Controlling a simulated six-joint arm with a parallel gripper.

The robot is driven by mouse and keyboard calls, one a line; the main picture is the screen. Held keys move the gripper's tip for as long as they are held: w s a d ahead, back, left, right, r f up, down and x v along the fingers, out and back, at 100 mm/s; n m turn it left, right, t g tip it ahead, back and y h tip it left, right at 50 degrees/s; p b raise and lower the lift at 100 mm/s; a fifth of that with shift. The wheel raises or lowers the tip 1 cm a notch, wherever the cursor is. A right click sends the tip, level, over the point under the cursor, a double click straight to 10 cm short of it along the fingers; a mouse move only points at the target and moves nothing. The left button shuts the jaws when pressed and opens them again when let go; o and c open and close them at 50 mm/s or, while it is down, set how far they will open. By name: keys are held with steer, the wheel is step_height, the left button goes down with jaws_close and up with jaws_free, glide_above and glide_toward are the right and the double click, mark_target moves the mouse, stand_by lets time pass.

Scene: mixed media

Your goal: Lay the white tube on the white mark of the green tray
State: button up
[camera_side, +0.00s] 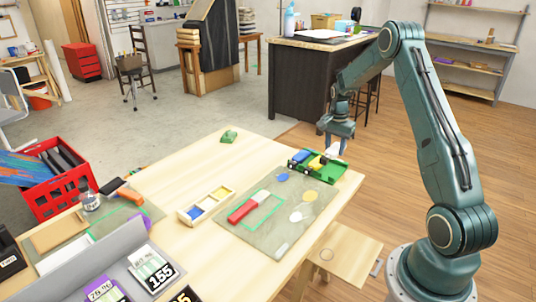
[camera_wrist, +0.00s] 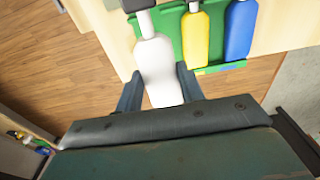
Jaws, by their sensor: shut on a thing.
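My gripper (camera_wrist: 158,88) is shut on the white tube (camera_wrist: 157,68), with one finger on each side of its body. In the side view my gripper (camera_side: 337,133) holds the white tube (camera_side: 335,149) above the right part of the green tray (camera_side: 332,174). The tray also shows in the wrist view (camera_wrist: 172,28), with the yellow tube (camera_wrist: 196,36) and the blue tube (camera_wrist: 240,28) lying side by side on it. Yellow and blue marks show at its edge by those tubes. I cannot make out the white mark. The white tube's cap end points toward the top of the wrist view.
The tray stands at the far right of a grey-green mat (camera_side: 240,236) with a red block (camera_side: 243,209) and paint-coloured spots. A small divided box (camera_side: 207,203) stands left of the mat. A green object (camera_side: 229,136) lies at the table's back. Wood floor is beyond the table's right edge.

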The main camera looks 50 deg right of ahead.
steer(key=shift+f, duration=0.1)
steer(key=shift+f, duration=3.65)
steer(key=o, duration=1)
steer(key=shift+r, duration=0.1)
steer(key=shift+r, duration=3.4)
